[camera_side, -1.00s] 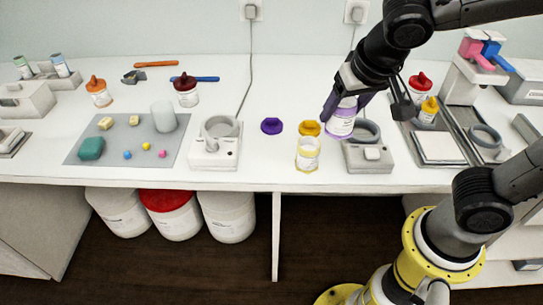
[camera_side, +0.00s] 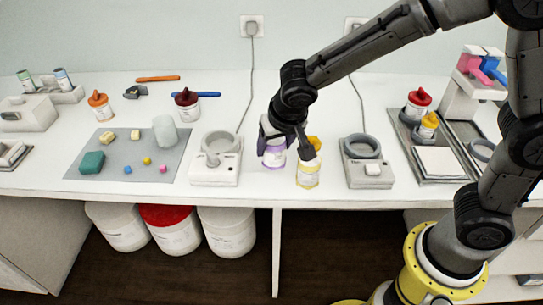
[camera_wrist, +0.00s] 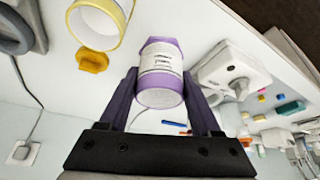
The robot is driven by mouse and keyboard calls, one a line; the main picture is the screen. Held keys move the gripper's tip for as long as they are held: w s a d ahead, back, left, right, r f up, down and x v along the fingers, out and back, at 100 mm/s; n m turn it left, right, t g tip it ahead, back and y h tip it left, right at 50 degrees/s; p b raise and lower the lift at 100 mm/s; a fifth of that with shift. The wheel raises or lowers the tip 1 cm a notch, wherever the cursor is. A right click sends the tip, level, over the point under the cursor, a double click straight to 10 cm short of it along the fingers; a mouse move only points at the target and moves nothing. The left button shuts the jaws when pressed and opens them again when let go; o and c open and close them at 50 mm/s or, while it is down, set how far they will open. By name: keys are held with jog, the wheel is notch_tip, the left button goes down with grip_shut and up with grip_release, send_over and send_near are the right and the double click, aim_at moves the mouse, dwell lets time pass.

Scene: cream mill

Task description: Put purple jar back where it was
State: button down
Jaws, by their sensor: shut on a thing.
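The purple jar (camera_side: 272,158), white-labelled with purple bands, stands roughly upright between the left ring-topped device and the yellow jar. My gripper (camera_side: 275,138) is shut on it from above. In the wrist view the jar (camera_wrist: 160,72) sits between the two purple-grey fingers of my gripper (camera_wrist: 160,98). I cannot tell whether its base touches the table. The purple lid is hidden in the side view.
The open yellow jar (camera_side: 308,174) is close on the right, with its yellow lid (camera_side: 315,143) behind. The left ring-topped device (camera_side: 214,172) is close on the left. The right ring-topped device (camera_side: 366,170) has an empty ring. Clear table lies in front.

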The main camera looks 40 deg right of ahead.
aim_at(272, 158)
jog(key=shift+w+f, duration=0.2)
jog(key=shift+f, duration=0.05)
jog(key=shift+w+a+f, duration=0.1)
jog(key=shift+w+f, duration=0.1)
jog(key=shift+f, duration=1.5)
jog(key=shift+f, duration=0.1)
jog(key=shift+c, duration=0.4)
grip_release()
